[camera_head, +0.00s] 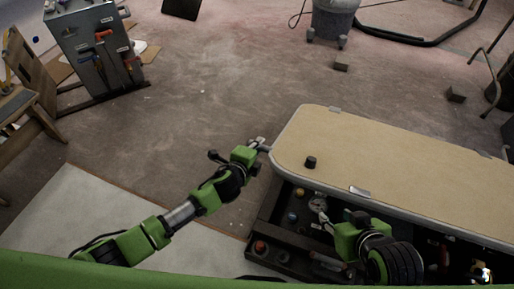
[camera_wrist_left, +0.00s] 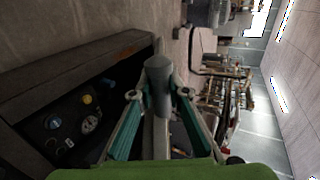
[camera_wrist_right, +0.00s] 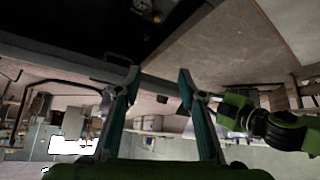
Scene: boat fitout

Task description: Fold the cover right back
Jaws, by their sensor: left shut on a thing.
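The cover (camera_head: 400,150) is a tan panel with a pale grey rim, with a black knob and a metal latch at its near left part. It stands above the dark box (camera_head: 262,222), whose near part shows uncovered; its exact tilt is hard to tell. My left gripper (camera_head: 262,146) is at the cover's left end, shut on its rim (camera_wrist_left: 158,80), which lies between the fingers in the left wrist view. My right gripper (camera_head: 322,212) is over the open near part of the box, below the cover's near edge. Its fingers (camera_wrist_right: 158,78) are apart and appear empty.
Gauges, knobs and a red button (camera_head: 260,246) sit inside the box. A grey tool stand (camera_head: 92,50) and wooden bench (camera_head: 30,95) are at the far left. A bin (camera_head: 332,18) and small blocks (camera_head: 341,67) stand behind.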

